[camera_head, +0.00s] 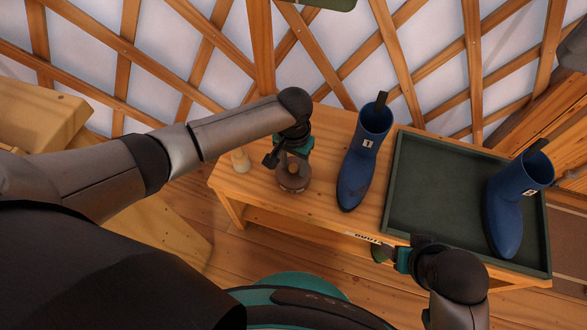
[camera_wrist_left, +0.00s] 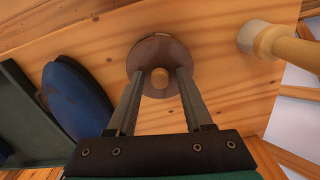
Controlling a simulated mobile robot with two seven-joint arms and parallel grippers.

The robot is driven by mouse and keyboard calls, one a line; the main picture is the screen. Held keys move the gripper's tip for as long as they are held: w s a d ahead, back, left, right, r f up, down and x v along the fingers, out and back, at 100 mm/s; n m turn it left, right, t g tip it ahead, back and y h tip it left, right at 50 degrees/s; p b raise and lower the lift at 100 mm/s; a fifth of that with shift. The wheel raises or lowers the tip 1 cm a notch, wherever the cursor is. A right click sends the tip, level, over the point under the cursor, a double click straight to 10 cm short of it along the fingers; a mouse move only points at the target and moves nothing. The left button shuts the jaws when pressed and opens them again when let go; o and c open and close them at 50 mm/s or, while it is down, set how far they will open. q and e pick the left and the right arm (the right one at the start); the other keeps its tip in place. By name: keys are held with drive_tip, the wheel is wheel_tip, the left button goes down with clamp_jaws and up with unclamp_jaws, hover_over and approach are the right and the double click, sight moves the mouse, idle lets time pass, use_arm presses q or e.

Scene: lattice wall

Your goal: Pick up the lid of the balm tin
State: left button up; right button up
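The balm tin is a round brown tin with its lid (camera_head: 293,184) on top, standing on the wooden bench left of the middle boot. The lid (camera_wrist_left: 160,52) has a small pale wooden knob at its centre. My left gripper (camera_head: 292,163) is directly above the lid, pointing down. In the left wrist view my left gripper (camera_wrist_left: 160,74) is open, with one finger on each side of the knob and gaps visible. My right gripper (camera_head: 386,252) is at the bench's front edge, beside a small dark green piece; its finger opening is unclear.
A blue boot (camera_head: 366,155) stands right of the tin. A dark green tray (camera_head: 430,185) holds another blue boot (camera_head: 512,205) at its right. A pale wooden peg-like object (camera_head: 240,161) stands left of the tin. The lattice wall (camera_head: 330,50) rises behind the bench.

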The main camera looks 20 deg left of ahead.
use_arm(q)
clamp_jaws()
idle(0.6)
